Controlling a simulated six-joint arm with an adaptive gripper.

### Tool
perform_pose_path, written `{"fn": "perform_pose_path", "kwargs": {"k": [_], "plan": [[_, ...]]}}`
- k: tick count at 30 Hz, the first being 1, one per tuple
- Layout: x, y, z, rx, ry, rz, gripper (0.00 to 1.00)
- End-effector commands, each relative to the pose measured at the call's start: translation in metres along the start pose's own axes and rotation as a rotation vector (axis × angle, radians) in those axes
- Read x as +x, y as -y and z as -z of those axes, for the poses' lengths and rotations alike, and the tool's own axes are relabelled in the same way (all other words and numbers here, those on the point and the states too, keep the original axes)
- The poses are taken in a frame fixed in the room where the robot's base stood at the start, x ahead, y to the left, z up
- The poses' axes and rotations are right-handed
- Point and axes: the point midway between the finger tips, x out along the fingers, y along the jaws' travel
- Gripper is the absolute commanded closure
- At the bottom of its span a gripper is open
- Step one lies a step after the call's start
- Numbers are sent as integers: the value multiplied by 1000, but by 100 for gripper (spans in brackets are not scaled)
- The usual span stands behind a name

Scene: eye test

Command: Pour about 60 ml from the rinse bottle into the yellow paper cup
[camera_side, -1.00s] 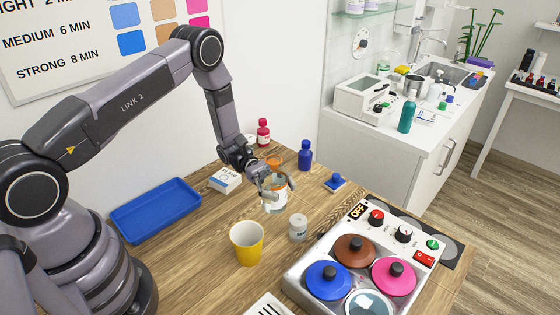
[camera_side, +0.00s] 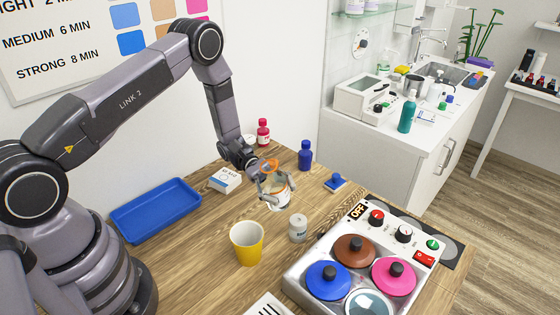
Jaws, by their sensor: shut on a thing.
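My gripper (camera_side: 272,190) is shut on a clear bottle with an orange top and a pale label, which I take to be the rinse bottle (camera_side: 281,193). It is held above the wooden table, tilted a little with its orange top leaning left. The gripper's fingers hide part of it. The yellow paper cup (camera_side: 246,250) stands upright on the table, below and left of the bottle, apart from it. No stream shows between them. The liquid levels are too small to tell.
A small white jar (camera_side: 298,228) stands right of the cup. The hot-pot unit with coloured lids (camera_side: 328,280) fills the front right. A blue tray (camera_side: 155,210), a white box (camera_side: 226,180), a red bottle (camera_side: 263,133) and a blue bottle (camera_side: 305,156) stand farther off.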

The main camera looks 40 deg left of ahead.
Motion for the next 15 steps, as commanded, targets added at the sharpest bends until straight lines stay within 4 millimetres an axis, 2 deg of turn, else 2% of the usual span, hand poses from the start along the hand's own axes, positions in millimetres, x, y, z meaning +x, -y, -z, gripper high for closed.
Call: {"fn": "perform_pose_path", "kwargs": {"k": [11,15], "plan": [[2,7,0,234,-66,1,84],[4,14,11,320,-91,1,84]]}}
